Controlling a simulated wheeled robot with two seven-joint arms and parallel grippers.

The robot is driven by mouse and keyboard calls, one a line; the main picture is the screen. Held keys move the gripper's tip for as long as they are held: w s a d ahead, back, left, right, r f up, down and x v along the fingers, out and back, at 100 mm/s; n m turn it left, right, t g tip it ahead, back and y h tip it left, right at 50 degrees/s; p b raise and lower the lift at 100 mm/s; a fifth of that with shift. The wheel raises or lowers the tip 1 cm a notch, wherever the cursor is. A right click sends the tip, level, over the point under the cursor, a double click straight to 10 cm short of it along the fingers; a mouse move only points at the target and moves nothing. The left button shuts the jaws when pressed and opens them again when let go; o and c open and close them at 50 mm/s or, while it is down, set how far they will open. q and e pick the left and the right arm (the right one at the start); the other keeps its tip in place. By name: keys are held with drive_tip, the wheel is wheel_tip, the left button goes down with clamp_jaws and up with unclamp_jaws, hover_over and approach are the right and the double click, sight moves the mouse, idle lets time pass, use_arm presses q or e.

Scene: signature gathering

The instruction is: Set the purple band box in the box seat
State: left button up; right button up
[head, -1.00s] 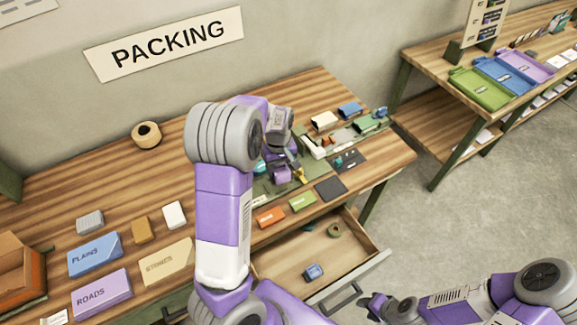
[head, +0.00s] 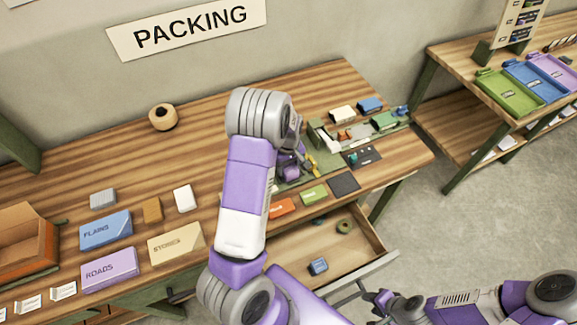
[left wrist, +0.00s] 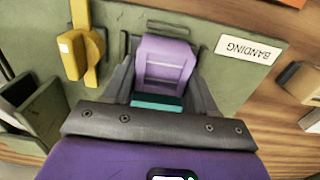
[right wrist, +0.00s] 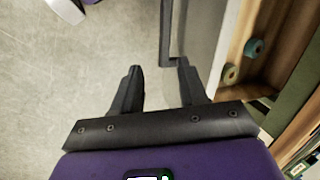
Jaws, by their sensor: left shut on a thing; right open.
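My left gripper (left wrist: 160,85) is shut on the purple band box (left wrist: 165,62), which sits between its fingers over the green banding mat (left wrist: 232,92) in the left wrist view. A teal piece (left wrist: 157,102) shows at the box's near edge; I cannot tell if it is part of it. In the head view the purple box (head: 290,164) is partly covered by my left arm. I cannot make out the box seat; whether the box touches the mat is unclear. My right gripper (right wrist: 160,75) is open and empty, beside the open drawer.
A yellow upright tool (left wrist: 80,45) stands beside the left gripper. Orange (head: 282,208) and green (head: 314,194) boxes lie at the bench's front edge. The open drawer (head: 355,262) holds a blue box (head: 318,266) and a tape roll. Bench left of the arm holds card boxes.

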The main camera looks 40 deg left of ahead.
sight(288, 165)
use_arm(q)
drive_tip(key=shift+r, duration=0.1)
drive_tip(key=o, duration=1.1)
drive_tip(key=shift+f, duration=0.2)
drive_tip(key=shift+s, duration=0.1)
drive_tip(key=shift+a+r, duration=0.1)
drive_tip(key=shift+r, duration=0.3)
wheel_tip(288, 165, up, 12)
drive_tip(key=shift+f+p, duration=0.15)
drive_tip(key=shift+p, duration=0.5)
